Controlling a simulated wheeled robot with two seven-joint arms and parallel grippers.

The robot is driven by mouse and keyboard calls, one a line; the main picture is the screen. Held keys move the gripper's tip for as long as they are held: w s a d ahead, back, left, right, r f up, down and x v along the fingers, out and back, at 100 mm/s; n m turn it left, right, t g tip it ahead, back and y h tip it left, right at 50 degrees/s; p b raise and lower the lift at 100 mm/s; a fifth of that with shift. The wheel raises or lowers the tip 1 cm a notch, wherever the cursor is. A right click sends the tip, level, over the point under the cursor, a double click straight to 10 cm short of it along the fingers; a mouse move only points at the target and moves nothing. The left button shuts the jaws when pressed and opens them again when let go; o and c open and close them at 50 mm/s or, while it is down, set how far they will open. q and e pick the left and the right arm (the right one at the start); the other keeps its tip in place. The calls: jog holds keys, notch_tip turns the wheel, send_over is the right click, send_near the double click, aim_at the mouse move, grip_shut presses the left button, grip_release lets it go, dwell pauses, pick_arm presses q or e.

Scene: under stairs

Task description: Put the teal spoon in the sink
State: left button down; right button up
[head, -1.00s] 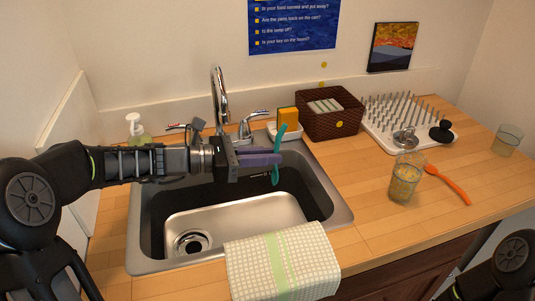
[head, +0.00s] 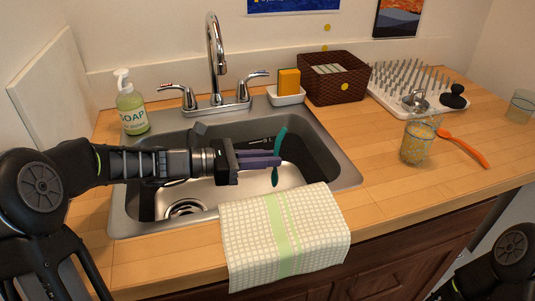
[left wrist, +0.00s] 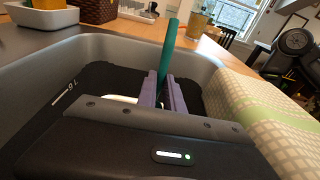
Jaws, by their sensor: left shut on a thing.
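The teal spoon (head: 281,141) is between the purple fingers of my left gripper (head: 262,160), which is shut on it. The spoon stands roughly upright, one end above the fingers and the other below. It also shows in the left wrist view (left wrist: 167,50), sticking up from the fingers (left wrist: 162,95). The gripper and spoon are over the basin of the metal sink (head: 341,176); how far above the floor of the basin I cannot tell. My right gripper is not in view; only part of my right arm shows at the lower right.
A checked towel (head: 245,240) hangs over the sink's front edge. The faucet (head: 214,60) and soap bottle (head: 131,105) stand behind. A sponge holder (head: 287,97), a brown basket (head: 350,85), a glass (head: 416,143) and an orange spoon (head: 465,148) are to the right.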

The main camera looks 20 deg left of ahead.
aim_at(274, 171)
pick_arm(q)
jog(key=shift+f+b, duration=1.05)
jog(key=shift+f, duration=1)
jog(key=c, duration=1.4)
grip_release()
jog(key=shift+o, duration=0.6)
jog(key=o, duration=0.7)
